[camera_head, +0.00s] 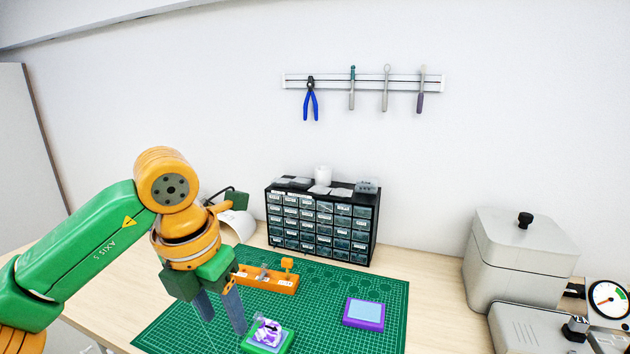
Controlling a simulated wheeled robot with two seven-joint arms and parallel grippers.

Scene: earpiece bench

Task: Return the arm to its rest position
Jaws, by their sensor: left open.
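My left arm comes in from the left, with green and orange links. Its gripper (222,325) points down over the left part of the green cutting mat (316,335). The two grey fingers are apart, and I see nothing held between them. A green block (285,346) with a purple and white piece (267,332) on top lies just right of the fingertips, at the bottom of the view. I cannot tell whether the fingers touch it. My right gripper is not in view.
An orange stand (268,281) sits behind the gripper. A purple tray with a light blue pad (364,311) lies on the mat's right. A black drawer cabinet (321,222) stands at the back. A grey lidded box (515,262) and a gauge (608,300) stand right. The mat's middle is clear.

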